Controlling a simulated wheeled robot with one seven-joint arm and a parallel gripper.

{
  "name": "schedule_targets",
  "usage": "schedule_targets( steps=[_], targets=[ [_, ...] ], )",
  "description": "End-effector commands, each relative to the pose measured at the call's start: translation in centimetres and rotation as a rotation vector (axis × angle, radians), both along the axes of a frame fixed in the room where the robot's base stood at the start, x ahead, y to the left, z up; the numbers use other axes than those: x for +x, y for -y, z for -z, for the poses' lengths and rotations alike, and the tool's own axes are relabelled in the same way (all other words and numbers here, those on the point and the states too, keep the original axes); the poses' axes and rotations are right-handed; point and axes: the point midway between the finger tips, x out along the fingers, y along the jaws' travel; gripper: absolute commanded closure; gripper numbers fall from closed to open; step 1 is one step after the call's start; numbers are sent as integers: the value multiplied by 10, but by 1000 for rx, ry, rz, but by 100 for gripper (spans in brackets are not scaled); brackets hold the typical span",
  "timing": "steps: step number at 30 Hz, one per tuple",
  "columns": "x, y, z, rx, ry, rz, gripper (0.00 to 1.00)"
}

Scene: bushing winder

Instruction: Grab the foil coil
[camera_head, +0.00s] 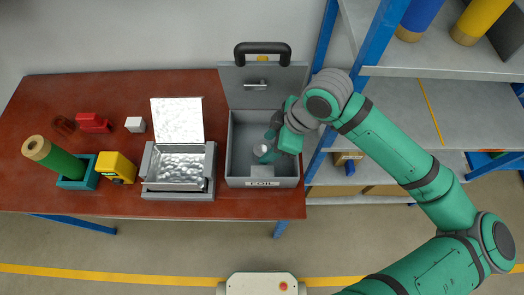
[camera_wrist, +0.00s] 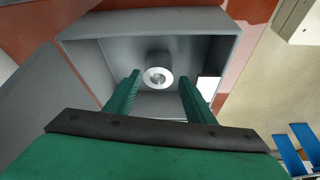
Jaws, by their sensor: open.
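The foil coil (camera_head: 262,149) is a small silvery roll inside an open grey box (camera_head: 238,182) labelled FOIL. In the wrist view the coil (camera_wrist: 158,76) shows its round end with a hole in the middle, near the box's back wall. My gripper (camera_head: 268,145) reaches into the box from the right in the head view. In the wrist view my gripper (camera_wrist: 158,88) is open, with one green finger on each side of the coil's line. The coil lies between and just beyond the fingertips. I cannot tell whether either finger touches it.
The box lid (camera_head: 262,88) stands open at the back. Left of the box is a metal tray with a raised lid (camera_head: 178,120). Further left are a yellow device (camera_head: 117,167), a green roll (camera_head: 55,155) and a red block (camera_head: 94,122). A blue-framed shelf (camera_head: 375,50) stands close on the right.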

Motion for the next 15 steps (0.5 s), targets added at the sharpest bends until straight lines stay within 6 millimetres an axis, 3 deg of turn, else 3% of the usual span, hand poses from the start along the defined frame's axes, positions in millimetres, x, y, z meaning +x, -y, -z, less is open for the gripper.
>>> schedule_targets(
  steps=[9,15],
  targets=[
    [3,-12,38,2,-1,7,51],
    [3,-15,45,1,0,5,51]
  ],
)
